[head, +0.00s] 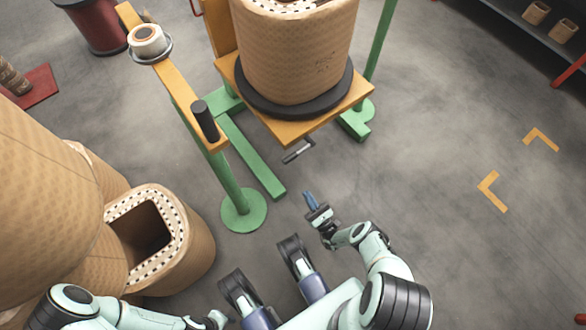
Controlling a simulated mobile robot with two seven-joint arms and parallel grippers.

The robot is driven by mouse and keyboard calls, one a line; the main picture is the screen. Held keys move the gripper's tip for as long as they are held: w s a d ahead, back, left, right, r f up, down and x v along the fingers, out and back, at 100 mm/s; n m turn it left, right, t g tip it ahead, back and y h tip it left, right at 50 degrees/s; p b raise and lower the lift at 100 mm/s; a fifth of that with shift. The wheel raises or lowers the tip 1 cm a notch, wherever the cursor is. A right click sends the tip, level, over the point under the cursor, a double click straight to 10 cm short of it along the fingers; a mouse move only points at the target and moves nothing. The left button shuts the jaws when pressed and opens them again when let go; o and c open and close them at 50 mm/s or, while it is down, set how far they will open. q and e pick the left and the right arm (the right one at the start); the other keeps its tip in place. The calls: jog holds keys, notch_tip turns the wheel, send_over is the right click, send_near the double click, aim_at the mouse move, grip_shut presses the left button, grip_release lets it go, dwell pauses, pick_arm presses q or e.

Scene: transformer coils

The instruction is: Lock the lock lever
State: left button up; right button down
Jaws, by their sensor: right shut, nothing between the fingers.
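A small grey metal lever (298,152) sticks out below the front edge of the orange platform (310,130), which looks to be the lock lever. My right gripper (309,200) is shut and empty. Its bluish fingers point up the picture toward the lever, with a clear gap between them. Whether the lever is locked cannot be told from this view.
A large tan coil (300,50) stands on a black round base on the platform. A green-legged stand with an orange beam (178,88) and black handle (205,120) is left of it. More coils (190,240) crowd the left.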

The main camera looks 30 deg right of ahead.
jog(key=s+r+x, duration=0.1)
jog(key=r+x, duration=0.1)
jog(key=x, duration=1.1)
jog(key=shift+s, duration=0.3)
jog(key=shift+r, duration=0.1)
pick_arm(q)
jog(key=shift+w, duration=0.1)
pick_arm(e)
jog(key=shift+r, duration=0.1)
